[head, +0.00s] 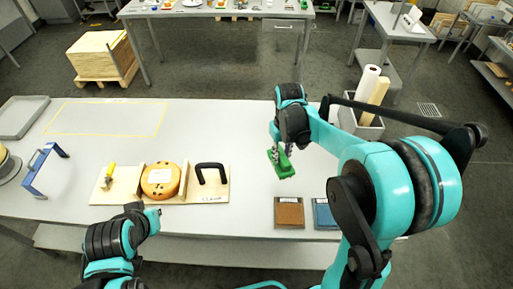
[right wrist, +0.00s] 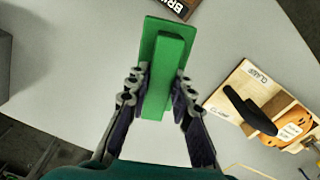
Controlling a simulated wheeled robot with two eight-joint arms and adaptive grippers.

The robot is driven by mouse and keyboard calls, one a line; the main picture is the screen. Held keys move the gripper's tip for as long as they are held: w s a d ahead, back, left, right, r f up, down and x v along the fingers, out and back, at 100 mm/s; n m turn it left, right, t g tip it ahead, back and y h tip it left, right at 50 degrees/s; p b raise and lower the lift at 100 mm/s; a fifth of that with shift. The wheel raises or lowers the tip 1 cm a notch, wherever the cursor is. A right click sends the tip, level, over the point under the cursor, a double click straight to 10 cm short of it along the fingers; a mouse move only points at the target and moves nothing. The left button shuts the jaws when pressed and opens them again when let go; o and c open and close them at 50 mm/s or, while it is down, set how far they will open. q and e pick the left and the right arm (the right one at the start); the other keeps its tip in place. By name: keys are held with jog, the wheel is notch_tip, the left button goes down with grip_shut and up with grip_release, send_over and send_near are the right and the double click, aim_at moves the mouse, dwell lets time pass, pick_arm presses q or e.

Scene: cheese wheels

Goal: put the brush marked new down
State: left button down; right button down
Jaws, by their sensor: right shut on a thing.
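A green brush (head: 281,162) is in my right gripper (head: 284,149), held above the right part of the white table. In the right wrist view the green brush (right wrist: 168,65) sits between the two fingers of the gripper (right wrist: 157,100), which touch its sides. Any mark on it cannot be read. A brown pad with a dark label strip (head: 289,214) lies on the table below and right of the brush. A blue pad (head: 325,215) lies beside it, partly behind my right arm. My left arm shows at the lower left; its fingers are not seen.
A wooden board (head: 215,187) carries an orange cheese wheel (head: 160,179), a black clamp handle (head: 212,168) and a yellow-handled tool (head: 109,172). A blue frame (head: 42,168) stands at the left. A grey bin (head: 359,122) with rolls is behind my right arm. The table's middle back is clear.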

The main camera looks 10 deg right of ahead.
jog(key=shift+w+a, duration=0.1)
jog(key=shift+w, duration=0.2)
jog(key=shift+w+a+f+b, duration=0.55)
jog(key=shift+w+a+f, duration=0.05)
jog(key=shift+w+f, duration=1.2)
jog(key=shift+w+a+f+b, duration=0.55)
jog(key=shift+w+a+f, duration=0.1)
jog(key=shift+w+f, duration=1.1)
jog(key=shift+w+a+f+b, duration=0.55)
jog(key=shift+w+a+f, duration=0.05)
jog(key=shift+w+f, duration=1.2)
jog(key=shift+s, duration=0.1)
jog(key=shift+f, duration=0.15)
jog(key=c, duration=1.3)
grip_release()
